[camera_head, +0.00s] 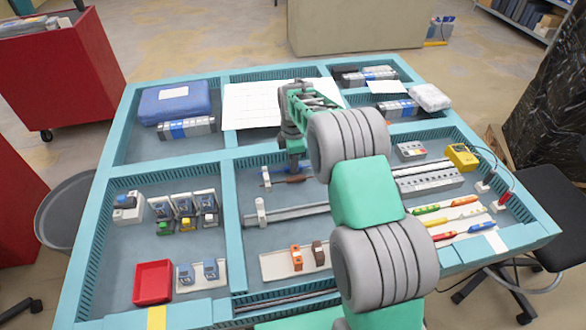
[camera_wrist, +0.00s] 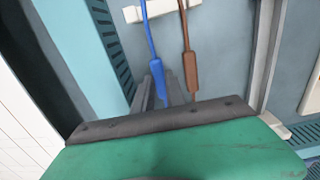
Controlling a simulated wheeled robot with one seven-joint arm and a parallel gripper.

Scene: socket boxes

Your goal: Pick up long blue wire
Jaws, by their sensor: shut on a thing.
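The blue wire (camera_wrist: 151,40) runs down from the top of the wrist view to a thicker blue end between my gripper's fingertips (camera_wrist: 165,88). My gripper is shut on this blue end. A brown wire (camera_wrist: 189,62) with a thicker brown end hangs just to the right, beside the fingers; I cannot tell whether it touches them. In the head view, my gripper (camera_head: 295,160) reaches down into the middle compartment, and the brown wire (camera_head: 290,181) shows just below it. My arm hides much of this area, and the blue wire's full length does not show.
The teal divided table (camera_head: 228,240) has raised compartment walls. A blue case (camera_head: 175,103) lies back left, a red bin (camera_head: 153,283) front left. Coloured screwdrivers (camera_head: 450,216) and a yellow device (camera_head: 462,157) lie right. A rail (camera_head: 290,212) crosses the middle compartment.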

